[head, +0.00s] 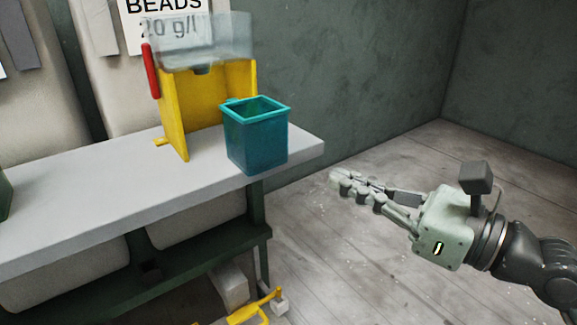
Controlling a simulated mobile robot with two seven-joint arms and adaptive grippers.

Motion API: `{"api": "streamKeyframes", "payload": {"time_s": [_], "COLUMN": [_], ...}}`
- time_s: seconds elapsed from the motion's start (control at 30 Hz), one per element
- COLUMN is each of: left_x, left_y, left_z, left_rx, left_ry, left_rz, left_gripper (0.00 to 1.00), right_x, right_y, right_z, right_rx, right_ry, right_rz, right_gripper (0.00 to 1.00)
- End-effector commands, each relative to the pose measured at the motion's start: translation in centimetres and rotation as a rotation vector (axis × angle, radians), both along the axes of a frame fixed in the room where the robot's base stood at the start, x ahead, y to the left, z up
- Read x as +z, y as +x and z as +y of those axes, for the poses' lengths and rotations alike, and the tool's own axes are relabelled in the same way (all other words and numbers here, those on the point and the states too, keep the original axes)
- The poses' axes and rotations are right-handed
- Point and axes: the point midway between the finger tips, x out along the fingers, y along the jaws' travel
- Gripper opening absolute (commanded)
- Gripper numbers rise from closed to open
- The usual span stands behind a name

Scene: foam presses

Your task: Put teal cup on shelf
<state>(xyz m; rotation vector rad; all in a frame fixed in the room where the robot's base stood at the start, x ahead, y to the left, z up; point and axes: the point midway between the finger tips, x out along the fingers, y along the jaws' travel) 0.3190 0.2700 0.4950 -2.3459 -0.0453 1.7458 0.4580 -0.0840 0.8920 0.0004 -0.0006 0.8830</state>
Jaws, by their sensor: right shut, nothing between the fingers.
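The teal cup (256,144) is a square, open-topped container. It stands upright near the right end of the grey shelf (95,206), in front of a yellow dispenser stand. My right gripper (336,184) is to the right of the cup, beyond the shelf's end and apart from it. Its fingers are shut with nothing between them, pointing left toward the shelf. My left gripper is not in view. The inside bottom of the cup is hidden.
The yellow stand (174,118) carries a clear hopper (215,42) and a red handle (151,71). A dark green object (4,196) is cut off at the left edge. A yellow object (250,309) is low by the shelf's legs. The floor at right is clear.

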Motion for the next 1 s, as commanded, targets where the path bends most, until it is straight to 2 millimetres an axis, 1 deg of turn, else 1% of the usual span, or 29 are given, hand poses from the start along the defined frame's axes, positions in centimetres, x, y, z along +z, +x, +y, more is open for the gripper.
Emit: {"api": "streamKeyframes", "payload": {"time_s": [0.17,0.2,0.53,0.7,0.83,1.0], "left_x": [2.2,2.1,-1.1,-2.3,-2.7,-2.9], "left_y": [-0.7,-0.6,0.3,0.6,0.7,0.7], "left_z": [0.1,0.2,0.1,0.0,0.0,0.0], "left_rx": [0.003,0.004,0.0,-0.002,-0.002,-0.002], "left_ry": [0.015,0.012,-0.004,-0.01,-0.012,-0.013], "left_rz": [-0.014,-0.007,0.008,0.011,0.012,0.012], "left_gripper": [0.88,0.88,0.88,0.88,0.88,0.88], "right_x": [0.0,0.4,0.4,0.3,0.2,0.1], "right_y": [0.9,1.3,4.5,5.9,6.4,6.5], "right_z": [1.0,1.4,5.4,7.1,7.7,7.9], "right_rx": [-0.002,-0.002,-0.002,-0.002,-0.002,-0.002], "right_ry": [0.001,0.003,0.002,0.001,0.001,-0.001], "right_rz": [-0.005,-0.001,0.0,0.0,0.001,0.001], "right_gripper": [0.0,0.0,0.0,0.0,0.0,0.0]}}
